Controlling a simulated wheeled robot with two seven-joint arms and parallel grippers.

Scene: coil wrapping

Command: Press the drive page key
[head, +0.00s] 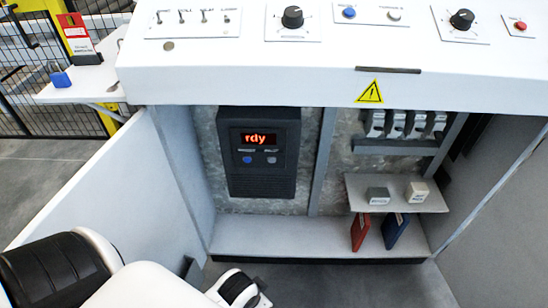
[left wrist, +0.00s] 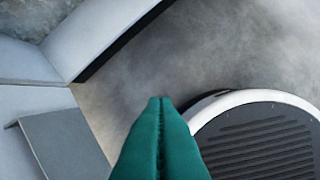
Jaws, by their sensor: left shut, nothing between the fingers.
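The drive (head: 263,178) is a dark box mounted on the back panel inside the open cabinet, in the head view. Its lit display (head: 260,138) reads "rdy" in red. Below the display sit a blue key (head: 247,160) and a grey key (head: 271,160); their labels are too small to read, so I cannot tell which is the page key. My left gripper (left wrist: 160,101) shows in the left wrist view as two teal fingers, shut and empty, over the grey floor, away from the drive. Its fingertips are not seen in the head view. My right gripper is in neither view.
The white console (head: 330,75) with knobs and switches overhangs the cabinet. An open white door (head: 110,185) stands left. To the drive's right are a small shelf (head: 396,207) with two blocks and red (head: 360,232) and blue (head: 395,230) items below.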

